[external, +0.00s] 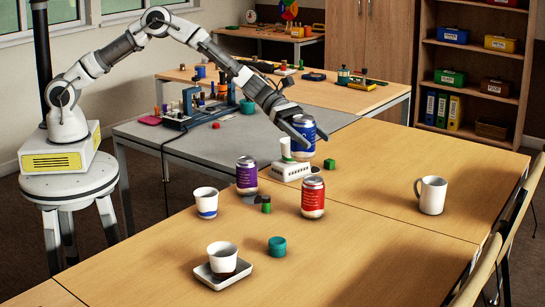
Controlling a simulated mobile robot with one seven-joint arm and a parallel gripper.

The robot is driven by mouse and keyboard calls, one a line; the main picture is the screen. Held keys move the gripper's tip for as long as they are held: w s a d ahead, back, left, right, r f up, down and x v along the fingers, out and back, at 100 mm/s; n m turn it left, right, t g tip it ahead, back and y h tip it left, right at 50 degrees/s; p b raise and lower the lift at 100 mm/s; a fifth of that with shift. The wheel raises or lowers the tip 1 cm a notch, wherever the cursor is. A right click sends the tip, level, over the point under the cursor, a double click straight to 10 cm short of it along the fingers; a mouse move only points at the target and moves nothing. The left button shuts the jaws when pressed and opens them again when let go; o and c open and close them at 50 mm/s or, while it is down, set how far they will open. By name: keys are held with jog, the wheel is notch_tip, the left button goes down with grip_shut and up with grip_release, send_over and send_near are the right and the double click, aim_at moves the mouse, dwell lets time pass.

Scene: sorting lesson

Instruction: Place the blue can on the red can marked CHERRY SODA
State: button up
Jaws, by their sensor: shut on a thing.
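My gripper (292,126) is shut on the blue can (304,143). It holds the can upright, just above and behind a small white device on the table; I cannot tell whether they touch. The red can (313,199) stands upright on the wooden table, nearer the camera and slightly right of the blue can. The lettering on the red can is too small to read. A purple can (247,175) stands upright to the left of the red can. The blue can is apart from the red can.
The white device (291,172) and small green blocks lie near the cans. A white cup with a blue band (206,202), a cup on a square saucer (222,260), a teal tub (277,246) and a white mug (432,195) stand around.

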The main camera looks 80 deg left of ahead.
jog(key=shift+w+a+f, duration=0.6)
jog(key=shift+w+f, duration=0.1)
jog(key=shift+f, duration=0.5)
jog(key=shift+w+a+f, duration=0.65)
jog(key=shift+f, duration=0.6)
jog(key=shift+w+a+f, duration=0.6)
jog(key=shift+w+f, duration=0.1)
jog(key=shift+f, duration=0.5)
jog(key=shift+f, duration=0.25)
jog(key=o, duration=1.1)
jog(key=shift+o, duration=0.2)
jog(key=shift+r, duration=0.1)
